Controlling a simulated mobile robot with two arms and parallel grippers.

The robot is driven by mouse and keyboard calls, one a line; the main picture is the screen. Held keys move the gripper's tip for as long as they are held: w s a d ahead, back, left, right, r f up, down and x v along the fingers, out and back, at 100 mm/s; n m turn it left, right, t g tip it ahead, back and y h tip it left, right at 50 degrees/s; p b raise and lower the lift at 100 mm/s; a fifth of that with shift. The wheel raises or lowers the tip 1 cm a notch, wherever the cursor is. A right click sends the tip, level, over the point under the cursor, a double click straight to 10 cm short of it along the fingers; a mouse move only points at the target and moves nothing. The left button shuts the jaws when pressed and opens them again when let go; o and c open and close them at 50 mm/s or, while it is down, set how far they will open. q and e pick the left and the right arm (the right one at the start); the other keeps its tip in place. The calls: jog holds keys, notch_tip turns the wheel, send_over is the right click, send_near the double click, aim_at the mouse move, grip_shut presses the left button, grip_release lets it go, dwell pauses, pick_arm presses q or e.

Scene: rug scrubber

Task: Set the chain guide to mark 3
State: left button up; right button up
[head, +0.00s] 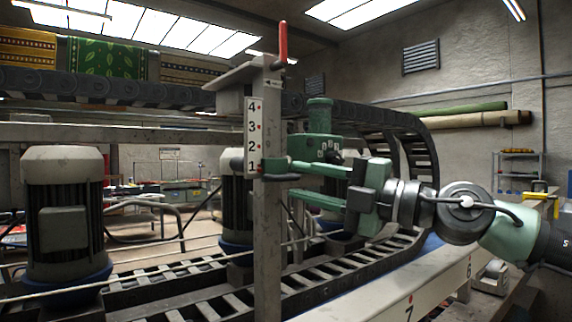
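A short dark bar sticks out right from the guide. My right gripper (293,181) reaches in from the right with its two green fingers apart, one above the other. Its fingertips are close to the guide's bar; contact is unclear. My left gripper is not in view.
A red handle (283,42) tops the post. A green unit with a dial (320,146) stands behind my gripper. Dark cable chains (180,88) run overhead and along the floor. A grey motor (64,215) stands at left. A numbered white rail (395,290) runs at lower right.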

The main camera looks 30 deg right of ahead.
aim_at(290, 176)
jog(key=p+x, duration=0.1)
jog(key=x, duration=0.2)
jog(key=shift+w+a+p, duration=0.1)
jog(key=shift+w+p, duration=0.05)
jog(key=shift+p, duration=0.15)
jog(key=shift+w+a, duration=0.1)
jog(key=shift+w, duration=0.1)
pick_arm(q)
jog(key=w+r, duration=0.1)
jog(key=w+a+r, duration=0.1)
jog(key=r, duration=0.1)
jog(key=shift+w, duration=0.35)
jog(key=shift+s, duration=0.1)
pick_arm(e)
jog(key=shift+w, duration=0.1)
grip_shut()
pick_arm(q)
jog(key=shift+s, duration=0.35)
pick_arm(e)
jog(key=shift+r, duration=0.2)
